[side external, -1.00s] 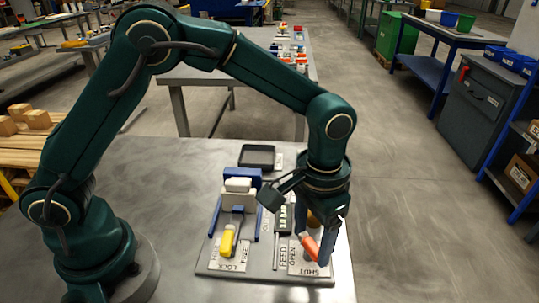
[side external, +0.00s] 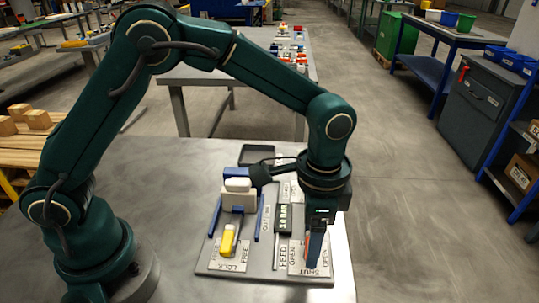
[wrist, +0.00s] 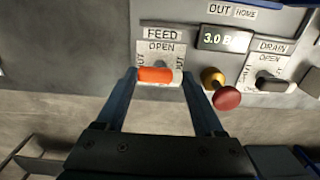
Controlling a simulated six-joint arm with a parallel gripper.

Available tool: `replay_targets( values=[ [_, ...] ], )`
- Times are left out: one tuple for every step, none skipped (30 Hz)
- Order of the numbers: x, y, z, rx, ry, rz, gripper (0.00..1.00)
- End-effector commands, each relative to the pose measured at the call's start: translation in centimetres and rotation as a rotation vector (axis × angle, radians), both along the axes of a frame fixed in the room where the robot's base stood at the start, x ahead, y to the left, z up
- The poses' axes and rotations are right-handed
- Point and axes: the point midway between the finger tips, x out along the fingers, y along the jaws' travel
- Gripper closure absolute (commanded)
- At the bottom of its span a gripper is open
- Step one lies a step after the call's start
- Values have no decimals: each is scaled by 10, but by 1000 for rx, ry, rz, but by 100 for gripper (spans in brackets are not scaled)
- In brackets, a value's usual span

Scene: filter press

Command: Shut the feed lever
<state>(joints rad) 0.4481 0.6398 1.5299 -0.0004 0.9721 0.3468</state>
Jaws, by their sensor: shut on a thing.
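The feed lever has an orange handle (wrist: 155,75) with a pale end at its right. In the wrist view it lies across its plate, below the words FEED and OPEN. My gripper (wrist: 157,77) has one blue finger at each end of the visible handle and is shut on it. In the side view my gripper (side external: 315,245) points down over the front right of the panel, with a bit of orange (side external: 307,246) showing beside the fingers. The fingers hide most of the lever and part of its plate there, with SHUT readable at the plate's front edge.
A red knob on a brass stem (wrist: 226,98) stands close to the right finger. Beyond it are the dark drain lever (wrist: 272,84) and a lit display (wrist: 224,38). A yellow lock lever (side external: 228,241) stands left on the panel. Bare table lies left of the panel.

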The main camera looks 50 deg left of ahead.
Motion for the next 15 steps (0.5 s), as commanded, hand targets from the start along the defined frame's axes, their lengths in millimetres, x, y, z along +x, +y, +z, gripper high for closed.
replay_targets(
  values=[
    [0,0,1,-1,-2,-6,86],
    [0,0,1,-1,-2,-7,86],
    [0,0,1,-1,-2,-8,86],
    [0,0,1,-1,-2,-9,86],
    [0,0,1,-1,-2,-9,86],
    [0,0,1,-1,-2,-9,86],
    [0,0,1,-1,-2,-9,86],
    [0,0,1,-1,-2,-9,86],
    [0,0,1,-1,-2,-9,86],
    [0,0,1,-1,-2,-9,86],
    [0,0,1,-1,-2,-9,86],
    [0,0,1,-1,-2,-9,26],
    [0,0,1,-1,-2,-9,15],
    [0,0,1,-1,-2,-9,3],
    [0,0,1,-1,-2,-8,0]
  ],
)
